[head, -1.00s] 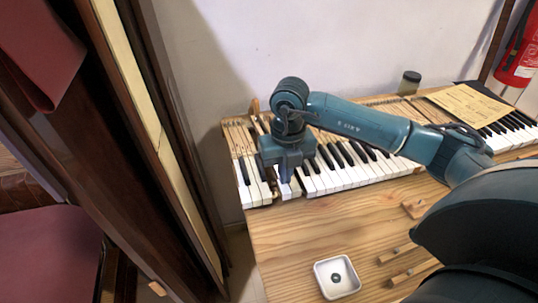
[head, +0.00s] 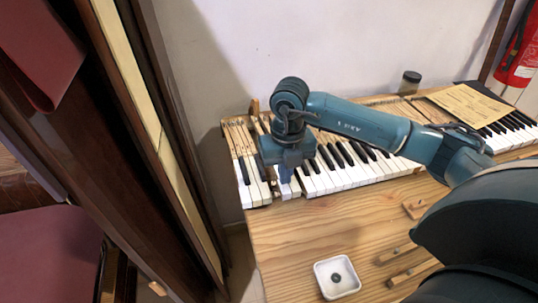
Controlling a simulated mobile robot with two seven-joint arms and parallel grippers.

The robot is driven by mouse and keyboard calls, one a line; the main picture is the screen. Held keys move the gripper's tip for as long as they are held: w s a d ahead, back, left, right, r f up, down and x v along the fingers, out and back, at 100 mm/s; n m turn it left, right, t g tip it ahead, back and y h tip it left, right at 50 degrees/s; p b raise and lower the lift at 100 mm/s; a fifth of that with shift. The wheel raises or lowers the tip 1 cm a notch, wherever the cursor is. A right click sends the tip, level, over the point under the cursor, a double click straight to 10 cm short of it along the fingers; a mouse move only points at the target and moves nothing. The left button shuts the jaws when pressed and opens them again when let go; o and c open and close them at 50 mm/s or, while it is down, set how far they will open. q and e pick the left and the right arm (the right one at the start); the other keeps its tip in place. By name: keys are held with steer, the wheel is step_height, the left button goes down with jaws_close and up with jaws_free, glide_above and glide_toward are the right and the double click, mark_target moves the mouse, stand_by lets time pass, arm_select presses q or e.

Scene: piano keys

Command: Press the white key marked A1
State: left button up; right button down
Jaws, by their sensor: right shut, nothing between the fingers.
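The piano keyboard (head: 345,178) runs along the wooden bench, with white keys in front and black keys behind. My right arm reaches in from the right, and my right gripper (head: 286,174) points down over the keys near the left end. It is shut with nothing in it. Its tip is over or on a white key (head: 287,189) just right of a gap in the row; contact cannot be told for certain. The leftmost white keys (head: 254,193) stand left of the gap. No A1 mark is readable on the keys. My left gripper is not in view.
A small white dish (head: 321,270) with a dark round thing in it stands on the bench (head: 290,240). Wooden pieces (head: 397,252) lie to its right. A paper sheet (head: 465,103) covers part of the right-hand keys. A jar (head: 410,81) stands at the back.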

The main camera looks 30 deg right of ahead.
steer(key=shift+f, duration=0.2)
steer(key=shift+f+b, duration=1.1)
steer(key=shift+f, duration=0.1)
steer(key=shift+r, duration=0.1)
steer(key=shift+r, duration=0.1)
step_height(320, 180, up, 9)
steer(key=p, duration=0.6)
steer(key=shift+p, duration=0.3)
